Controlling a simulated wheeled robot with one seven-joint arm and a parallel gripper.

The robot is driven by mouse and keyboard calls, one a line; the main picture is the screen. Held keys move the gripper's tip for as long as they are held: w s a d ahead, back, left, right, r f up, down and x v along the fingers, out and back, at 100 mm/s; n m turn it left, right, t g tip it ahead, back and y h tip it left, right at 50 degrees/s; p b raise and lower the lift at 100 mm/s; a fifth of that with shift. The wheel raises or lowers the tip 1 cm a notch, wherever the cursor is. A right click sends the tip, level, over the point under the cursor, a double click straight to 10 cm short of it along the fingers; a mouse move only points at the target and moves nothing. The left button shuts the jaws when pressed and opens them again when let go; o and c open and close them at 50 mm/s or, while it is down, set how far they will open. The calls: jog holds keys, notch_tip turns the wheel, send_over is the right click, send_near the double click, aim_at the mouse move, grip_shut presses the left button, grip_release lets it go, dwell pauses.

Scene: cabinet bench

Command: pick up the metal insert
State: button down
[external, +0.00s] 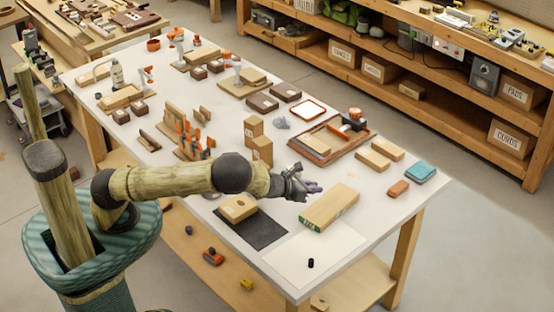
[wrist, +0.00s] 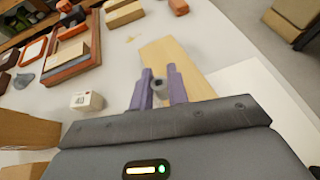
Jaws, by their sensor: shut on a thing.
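My gripper (external: 312,187) is over the table, just to the left of and above a long light wood block (external: 330,206). In the wrist view its two purple-grey fingers (wrist: 160,86) are closed on the metal insert (wrist: 159,87), a small grey ring-like piece with a dark hole. The insert is held near the fingertips, above the table. Its lower part is hidden, and it is too small to make out in the external view. The wood block (wrist: 172,55) lies beyond the fingers in the wrist view.
A red-brown tray (external: 327,143) with wooden pieces lies beyond the gripper. A black mat (external: 250,232) holds a wood block. A white sheet (external: 290,262) with a small black cylinder (external: 311,263) lies at the near corner. Small wood blocks (external: 373,161) and a teal box (external: 420,174) stand right.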

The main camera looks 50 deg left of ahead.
jog(key=shift+r, duration=2.05)
jog(key=shift+a, duration=0.1)
jog(key=w+d+p, duration=0.3)
jog(key=p, duration=0.2)
jog(key=shift+d+r+p, duration=0.1)
jog(key=shift+p, duration=0.2)
jog(key=p, duration=0.1)
send_over(324, 207)
jog(key=shift+d+f, duration=0.1)
jog(key=shift+f, duration=3)
